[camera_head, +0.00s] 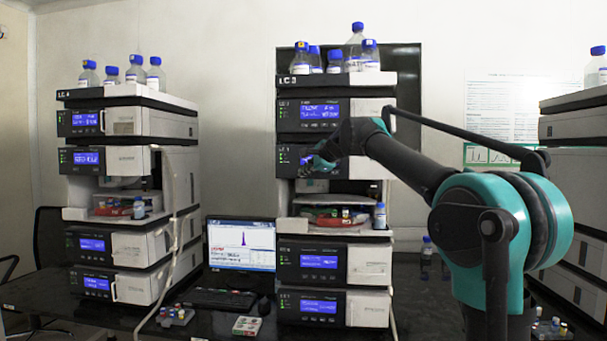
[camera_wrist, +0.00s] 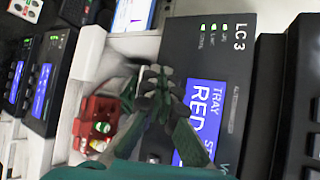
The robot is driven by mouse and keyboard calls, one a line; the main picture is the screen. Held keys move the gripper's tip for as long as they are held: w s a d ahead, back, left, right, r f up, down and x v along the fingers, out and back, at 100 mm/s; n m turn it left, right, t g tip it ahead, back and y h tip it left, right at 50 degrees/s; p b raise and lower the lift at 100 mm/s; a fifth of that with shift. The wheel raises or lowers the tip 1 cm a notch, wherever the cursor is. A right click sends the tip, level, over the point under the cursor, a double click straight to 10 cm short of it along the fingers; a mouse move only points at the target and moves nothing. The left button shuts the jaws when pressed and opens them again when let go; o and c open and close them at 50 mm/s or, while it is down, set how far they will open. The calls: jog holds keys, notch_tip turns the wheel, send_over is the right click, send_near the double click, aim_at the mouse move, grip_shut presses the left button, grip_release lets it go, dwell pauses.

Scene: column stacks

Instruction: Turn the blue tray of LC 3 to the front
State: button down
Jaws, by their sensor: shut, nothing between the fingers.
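The LC 3 stack (camera_head: 336,80) stands in the middle of the head view. Its open tray compartment (camera_head: 300,226) shows a red tray (camera_head: 327,221) at the front. In the wrist view the red tray (camera_wrist: 88,106) holds vials with white, green and yellow tops. The LC 3 panel (camera_wrist: 195,55) has a blue screen (camera_wrist: 200,112) reading "TRAY RED ST…", cut off by my gripper. I cannot make out a blue tray. My gripper (camera_wrist: 155,78) is shut and empty, in front of the panel; it also shows in the head view (camera_head: 312,163). Contact with the panel cannot be told.
Bottles (camera_head: 357,45) stand on top of LC 3. A blue-capped bottle (camera_head: 380,217) stands at the compartment's right. The LC 4 stack (camera_head: 128,125) is at left, with a monitor (camera_head: 241,245) and keyboard (camera_head: 212,299) between. Another stack (camera_head: 580,160) is at right.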

jog(key=shift+w, duration=0.4)
dwell(0.6)
jog(key=shift+s, duration=0.85)
jog(key=shift+s, duration=2.5)
dwell(3.4)
